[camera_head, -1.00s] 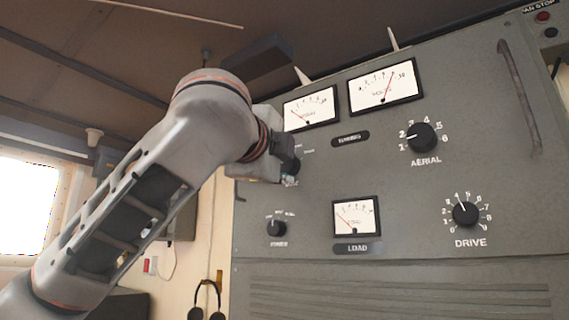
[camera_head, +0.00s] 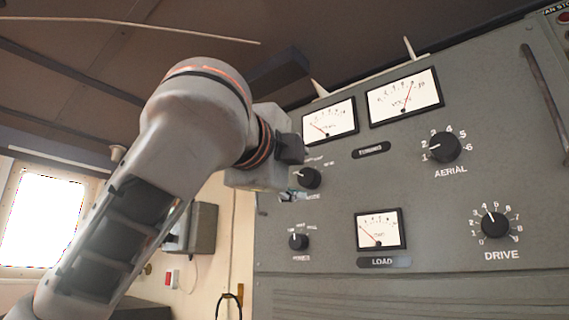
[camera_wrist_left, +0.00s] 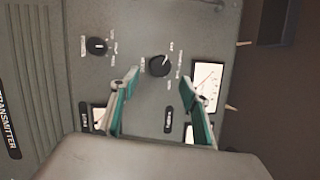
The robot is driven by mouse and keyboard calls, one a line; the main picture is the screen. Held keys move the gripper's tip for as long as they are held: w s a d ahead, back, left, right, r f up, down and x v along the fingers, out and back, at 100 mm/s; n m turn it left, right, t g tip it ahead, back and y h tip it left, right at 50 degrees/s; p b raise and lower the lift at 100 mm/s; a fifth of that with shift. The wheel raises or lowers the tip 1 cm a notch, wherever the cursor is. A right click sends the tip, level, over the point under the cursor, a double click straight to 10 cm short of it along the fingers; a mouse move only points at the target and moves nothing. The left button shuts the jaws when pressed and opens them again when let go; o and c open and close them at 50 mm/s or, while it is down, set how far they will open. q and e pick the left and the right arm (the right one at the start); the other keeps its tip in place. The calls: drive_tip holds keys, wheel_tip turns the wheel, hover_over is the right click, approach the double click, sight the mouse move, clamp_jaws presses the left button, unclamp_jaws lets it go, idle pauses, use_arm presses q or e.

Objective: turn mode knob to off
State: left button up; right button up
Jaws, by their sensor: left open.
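The mode knob (camera_head: 309,178) is black and round, on the grey panel just right of my left gripper (camera_head: 292,195) in the head view. Its white pointer mark faces left there, and the nearby lettering is partly hidden by the gripper. In the left wrist view the mode knob (camera_wrist_left: 159,66) lies between the two teal fingertips of my left gripper (camera_wrist_left: 159,76). The fingers are open and spread to either side of it, and nothing is held. I cannot tell how far the tips are from the panel. My right gripper is not in view.
The power knob (camera_head: 298,241) is below the mode knob. The load meter (camera_head: 380,229), two upper meters, the aerial knob (camera_head: 444,147) and the drive knob (camera_head: 494,225) are to the right. A handle (camera_head: 543,100) stands out at the panel's far right.

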use_arm(q)
drive_tip(key=v, duration=0.6)
drive_tip(key=shift+s, duration=0.25)
drive_tip(key=shift+a+f, duration=0.1)
drive_tip(key=shift+a, duration=0.05)
